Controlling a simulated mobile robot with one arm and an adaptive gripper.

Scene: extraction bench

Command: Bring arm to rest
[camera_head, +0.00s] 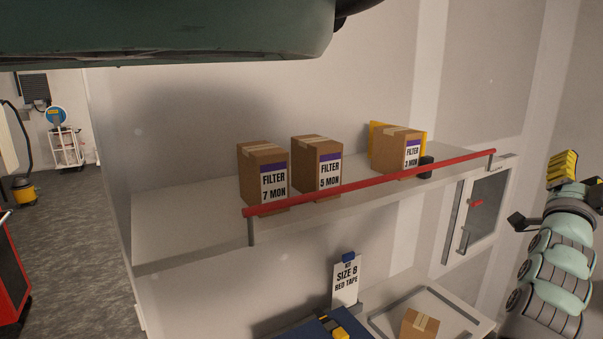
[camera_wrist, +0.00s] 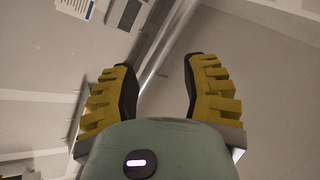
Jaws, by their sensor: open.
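My gripper (camera_head: 565,170) is at the right edge of the head view, raised with its yellow-padded fingers at the top of my arm. In the wrist view my gripper (camera_wrist: 160,65) shows both fingers spread apart, with nothing between them. The gripper is to the right of the wall shelf (camera_head: 180,228) and apart from it.
Three cardboard filter boxes (camera_head: 263,160) (camera_head: 316,155) (camera_head: 397,150) stand on the shelf behind a red rail (camera_head: 370,185). A glass-fronted cabinet (camera_head: 485,212) is between shelf and arm. Below are a sign (camera_head: 346,280) and a small carton (camera_head: 419,323). Open floor (camera_head: 75,235) lies left.

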